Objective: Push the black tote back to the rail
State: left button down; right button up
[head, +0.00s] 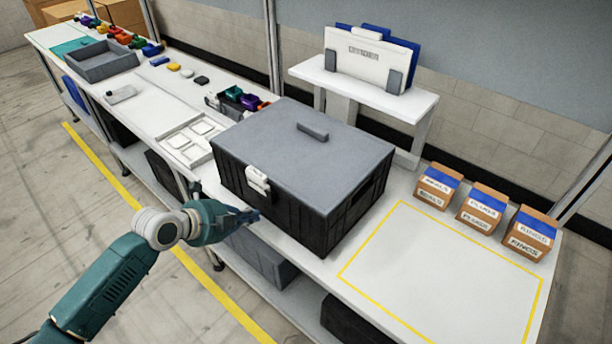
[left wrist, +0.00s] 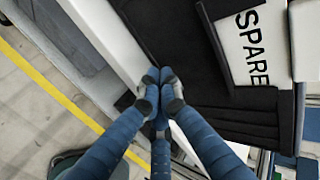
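The black tote (head: 285,200) stands upright on the white bench, with a flat grey lid (head: 305,150) and a white label or latch on its front. It also shows close up in the left wrist view (left wrist: 160,35), with a white label reading "SPARE" (left wrist: 258,45). My left gripper (head: 252,215) is at the lower front face of the tote. In the left wrist view (left wrist: 160,82) its blue fingers meet at the tips, with nothing between them. I cannot tell whether the tips touch the tote. No rail shows clearly behind the tote. My right gripper is out of view.
A white riser (head: 365,90) with a document holder stands behind the tote. Three labelled cartons (head: 482,207) stand at the right, beside an empty yellow-outlined area (head: 440,275).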

pick_arm(q)
jog(key=shift+w+d+b, duration=0.55)
jog(key=shift+w+d, duration=0.35)
jog(key=shift+w, duration=0.25)
jog(key=shift+w+d+b, duration=0.6)
jog(key=shift+w+d, duration=0.3)
jog(key=shift+w, duration=0.3)
jog(key=shift+w+d+b, duration=0.55)
jog(key=shift+w+d, duration=0.35)
jog(key=shift+w, duration=0.25)
jog(key=shift+w+d+b, duration=0.9)
jog(key=shift+w+d, duration=0.15)
jog(key=shift+w, duration=0.3)
jog(key=shift+w+d+b, duration=0.9)
jog(key=shift+w+d, duration=0.15)
jog(key=shift+w, duration=0.3)
jog(key=shift+s+a+p, duration=0.2)
jog(key=shift+s+p, duration=0.05)
jog(key=shift+p, duration=0.1)
jog(key=shift+s+a+p, duration=0.6)
jog(key=shift+s+a, duration=0.25)
jog(key=shift+s, duration=0.2)
jog(key=shift+s+a+p, duration=0.55)
jog(key=shift+s+a, duration=0.25)
jog(key=shift+s, duration=0.35)
jog(key=shift+a, duration=0.1)
